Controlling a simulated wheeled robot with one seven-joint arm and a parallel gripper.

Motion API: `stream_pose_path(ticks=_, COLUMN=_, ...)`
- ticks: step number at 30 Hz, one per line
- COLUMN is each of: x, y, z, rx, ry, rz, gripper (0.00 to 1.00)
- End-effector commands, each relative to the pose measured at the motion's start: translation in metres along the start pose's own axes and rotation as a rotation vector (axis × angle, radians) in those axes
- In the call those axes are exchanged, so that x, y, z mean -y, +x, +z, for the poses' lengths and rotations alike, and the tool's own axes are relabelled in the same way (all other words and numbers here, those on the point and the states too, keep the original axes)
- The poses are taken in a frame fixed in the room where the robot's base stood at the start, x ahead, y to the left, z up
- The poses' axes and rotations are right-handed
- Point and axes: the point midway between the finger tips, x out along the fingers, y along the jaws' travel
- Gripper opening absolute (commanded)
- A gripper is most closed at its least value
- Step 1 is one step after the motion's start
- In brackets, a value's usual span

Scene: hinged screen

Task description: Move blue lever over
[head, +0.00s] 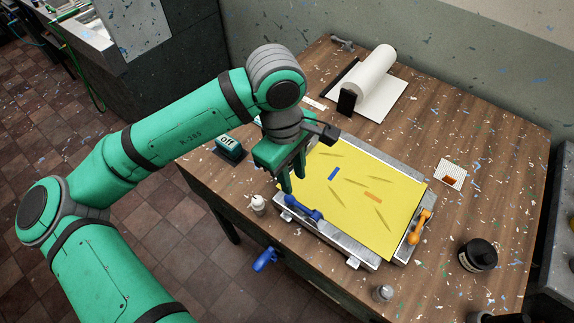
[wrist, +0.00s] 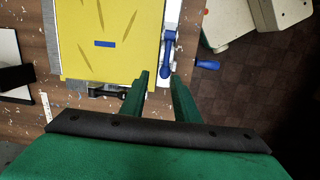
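The blue lever (head: 303,208) sits on the near left edge of the grey frame (head: 330,233) around a yellow sheet (head: 350,205). In the wrist view the blue lever (wrist: 167,50) lies along the sheet's right side, just beyond my fingertips. My gripper (head: 292,180) hangs beside the lever's left end in the head view. In the wrist view my gripper (wrist: 160,77) is open, with a clear gap between its fingers and nothing held. I cannot tell whether a finger touches the lever. An orange lever (head: 419,227) sits on the frame's right edge.
A separate blue handle (head: 266,259) sticks out below the table's front edge. A white bottle (head: 258,204) stands left of the frame, a small jar (head: 383,293) in front, a dark jar (head: 478,255) at right. A paper roll (head: 375,75) lies behind.

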Motion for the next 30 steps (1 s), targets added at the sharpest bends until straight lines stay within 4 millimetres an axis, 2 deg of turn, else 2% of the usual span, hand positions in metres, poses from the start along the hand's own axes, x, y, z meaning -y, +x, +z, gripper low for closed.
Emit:
stream_pose_path(ticks=3, x=0.010, y=-0.001, z=-0.007, rx=-0.020, ry=-0.028, rz=-0.037, gripper=0.28)
stream_pose_path(ticks=8, x=0.012, y=0.007, z=-0.008, rx=-0.023, ry=-0.034, rz=-0.043, gripper=0.28)
stream_pose_path(ticks=25, x=0.015, y=0.077, z=-0.009, rx=-0.021, ry=-0.032, rz=-0.041, gripper=0.28)
stream_pose_path(ticks=26, x=0.015, y=0.079, z=-0.010, rx=-0.023, ry=-0.031, rz=-0.040, gripper=0.26)
stream_pose_path(ticks=28, x=0.014, y=0.077, z=-0.010, rx=-0.023, ry=-0.031, rz=-0.039, gripper=0.09)
stream_pose_path(ticks=30, x=0.014, y=0.077, z=-0.010, rx=-0.023, ry=-0.031, rz=-0.039, gripper=0.07)
